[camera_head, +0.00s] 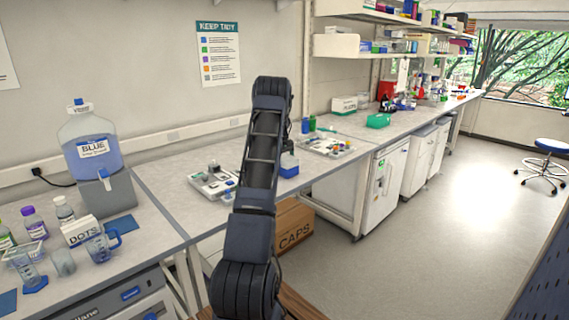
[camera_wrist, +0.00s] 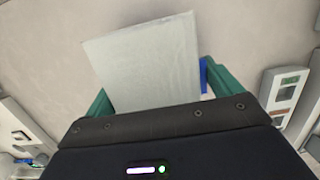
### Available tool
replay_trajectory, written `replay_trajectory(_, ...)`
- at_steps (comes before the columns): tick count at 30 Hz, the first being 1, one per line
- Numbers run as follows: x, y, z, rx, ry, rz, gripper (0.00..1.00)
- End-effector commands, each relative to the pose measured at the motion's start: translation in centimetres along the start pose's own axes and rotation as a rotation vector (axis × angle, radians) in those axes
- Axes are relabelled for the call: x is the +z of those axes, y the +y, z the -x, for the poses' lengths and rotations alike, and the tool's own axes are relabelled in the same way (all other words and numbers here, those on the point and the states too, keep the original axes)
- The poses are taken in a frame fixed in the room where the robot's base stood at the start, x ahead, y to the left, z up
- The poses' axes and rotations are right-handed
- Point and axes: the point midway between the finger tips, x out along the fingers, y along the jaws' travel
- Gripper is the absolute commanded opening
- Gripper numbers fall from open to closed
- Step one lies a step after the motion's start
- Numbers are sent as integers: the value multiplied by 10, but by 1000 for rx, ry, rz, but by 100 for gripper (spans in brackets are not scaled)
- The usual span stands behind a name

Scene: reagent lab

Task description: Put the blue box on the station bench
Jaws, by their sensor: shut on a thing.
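My gripper (camera_wrist: 158,92) is shut on the blue box, with its green fingers on either side. In the wrist view, the box (camera_wrist: 204,76) shows mostly a pale grey-white face and a strip of blue at the right finger. In the head view, the blue box (camera_head: 289,170) shows just right of my arm, over the middle bench; my arm hides its left part and the gripper. The grey bench top (camera_head: 335,160) extends around it. I cannot tell whether the box touches the bench.
A grey-white tray (camera_head: 208,186) with small items lies left of my arm. Another tray of items (camera_head: 328,146) lies beyond the box, and a green tray (camera_head: 378,121) is farther back. A cardboard CAPS box (camera_head: 296,228) sits under the bench. Bare bench top shows between the trays.

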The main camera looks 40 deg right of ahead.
Motion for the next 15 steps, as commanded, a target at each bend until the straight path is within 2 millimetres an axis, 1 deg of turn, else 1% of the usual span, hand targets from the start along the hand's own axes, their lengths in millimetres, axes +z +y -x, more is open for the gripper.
replay_trajectory(4, 0, 0, -3, 0, 0, 0, 64)
replay_trajectory(5, 0, 0, -3, 0, 0, 0, 93)
replay_trajectory(6, 0, 0, -3, 0, 0, 0, 100)
replay_trajectory(12, 0, 0, -2, 0, 0, 0, 100)
replay_trajectory(15, 0, 0, 1, 0, 0, 0, 100)
